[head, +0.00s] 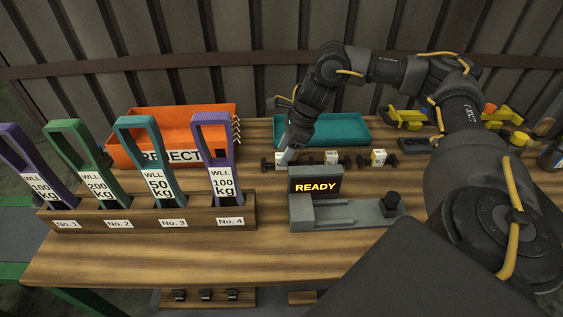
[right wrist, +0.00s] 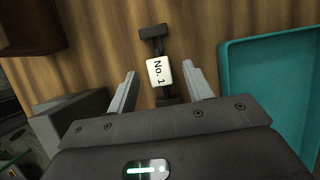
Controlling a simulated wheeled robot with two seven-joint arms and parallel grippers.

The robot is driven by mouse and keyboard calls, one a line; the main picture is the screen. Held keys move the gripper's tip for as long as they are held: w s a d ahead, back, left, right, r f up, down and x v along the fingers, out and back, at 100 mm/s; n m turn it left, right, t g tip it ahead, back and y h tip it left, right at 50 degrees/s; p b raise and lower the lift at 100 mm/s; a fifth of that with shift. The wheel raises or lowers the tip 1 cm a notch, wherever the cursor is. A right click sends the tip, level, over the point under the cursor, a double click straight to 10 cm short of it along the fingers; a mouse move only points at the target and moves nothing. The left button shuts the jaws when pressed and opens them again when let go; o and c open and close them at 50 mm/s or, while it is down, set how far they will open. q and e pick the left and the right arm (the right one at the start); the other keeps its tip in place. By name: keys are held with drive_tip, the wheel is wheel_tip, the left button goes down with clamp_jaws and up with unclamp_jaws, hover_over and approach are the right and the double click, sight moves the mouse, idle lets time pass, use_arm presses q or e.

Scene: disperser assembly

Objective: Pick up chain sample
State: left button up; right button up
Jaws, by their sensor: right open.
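Three dark chain samples with white labels lie in a row on the wooden table, behind the display unit. The left one (head: 281,161) is at my right gripper (head: 286,156); the middle one (head: 331,158) and right one (head: 378,158) lie apart from it. In the right wrist view, the sample labelled No. 1 (right wrist: 159,73) lies between my open right fingers (right wrist: 163,82), with a gap on each side. Its lower end is partly hidden by the gripper body. My left gripper is not in view.
The grey unit (head: 316,212) with a READY display stands in front of the samples. A teal tray (head: 350,128) is behind them. An orange REJECT bin (head: 120,150) and a wooden rack (head: 100,220) of coloured tags stand left. Yellow-and-black items (head: 409,115) lie right. The front table strip is clear.

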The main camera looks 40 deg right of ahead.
drive_tip(key=shift+x, duration=1.3)
clamp_jaws()
